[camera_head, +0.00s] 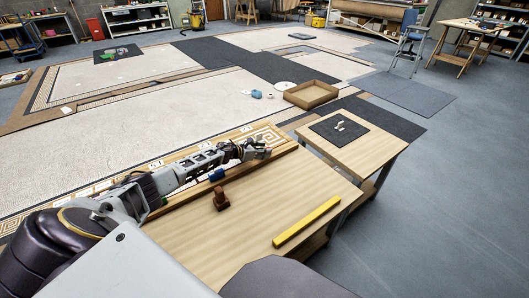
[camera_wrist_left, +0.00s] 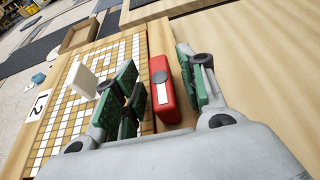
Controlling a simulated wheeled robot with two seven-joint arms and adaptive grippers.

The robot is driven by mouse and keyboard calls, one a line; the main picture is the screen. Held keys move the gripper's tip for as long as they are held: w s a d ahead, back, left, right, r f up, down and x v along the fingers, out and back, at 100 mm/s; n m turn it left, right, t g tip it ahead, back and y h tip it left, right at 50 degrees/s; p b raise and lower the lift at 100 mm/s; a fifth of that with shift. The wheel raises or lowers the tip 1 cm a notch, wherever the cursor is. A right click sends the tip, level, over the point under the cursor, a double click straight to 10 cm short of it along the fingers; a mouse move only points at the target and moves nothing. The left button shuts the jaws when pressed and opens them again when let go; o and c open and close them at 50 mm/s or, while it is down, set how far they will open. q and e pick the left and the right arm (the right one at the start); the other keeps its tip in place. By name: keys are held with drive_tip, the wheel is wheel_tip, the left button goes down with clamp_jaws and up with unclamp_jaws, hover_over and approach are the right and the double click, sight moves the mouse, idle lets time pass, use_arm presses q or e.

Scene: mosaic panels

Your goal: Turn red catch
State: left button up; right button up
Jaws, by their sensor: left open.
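The red catch (camera_wrist_left: 161,94) is a block with a white stripe and a dark round pivot, on the wooden rail beside the mosaic panel in the left wrist view. My left gripper (camera_wrist_left: 158,72) is open, its green-padded fingers on either side of the catch. I see a gap on the right side; contact on the left cannot be told. In the head view my left gripper (camera_head: 257,150) is at the far end of the rail and the red catch is hidden. The mosaic panel (camera_head: 262,135) has a gold and white pattern. My right gripper is not in view.
A blue catch (camera_head: 216,174) sits on the rail nearer me. A brown wooden tool (camera_head: 221,198) and a yellow bar (camera_head: 307,221) lie on the bench (camera_head: 270,200). A white upright piece (camera_wrist_left: 82,80) stands left of the fingers. A cardboard tray (camera_head: 311,94) lies beyond.

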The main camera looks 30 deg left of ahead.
use_arm(q)
drive_tip(key=shift+w+d+f, duration=0.15)
drive_tip(key=shift+w+d, duration=0.05)
drive_tip(key=shift+w, duration=0.2)
drive_tip(key=shift+c, duration=0.5)
clamp_jaws()
